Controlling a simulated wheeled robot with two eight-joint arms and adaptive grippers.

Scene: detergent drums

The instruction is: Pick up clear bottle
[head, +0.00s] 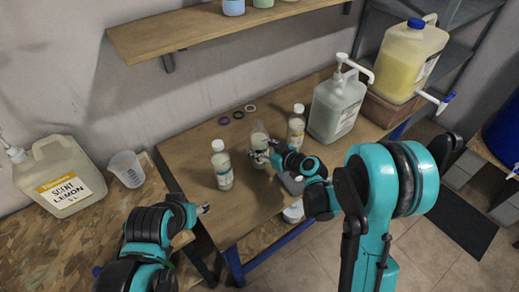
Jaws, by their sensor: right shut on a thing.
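Three small clear bottles stand on the wooden table (190,160). The middle clear bottle (259,138) is at my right gripper (262,156), which is shut on it. The gripper hides part of its lower body, and I cannot tell whether its base is off the table. A second bottle (222,168) with a white cap stands upright to the left, and a third bottle (296,128) with a white cap stands upright to the right. My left gripper (204,209) is near the table's left front edge, apart from the bottles; its fingers are too small to read.
A pump jug (335,108) stands right of the bottles, beside a large yellow drum (402,64). Small rings (237,114) lie at the back. A lemon jug (60,182) and a measuring cup (126,169) stand on the left board. A shelf (185,28) hangs above.

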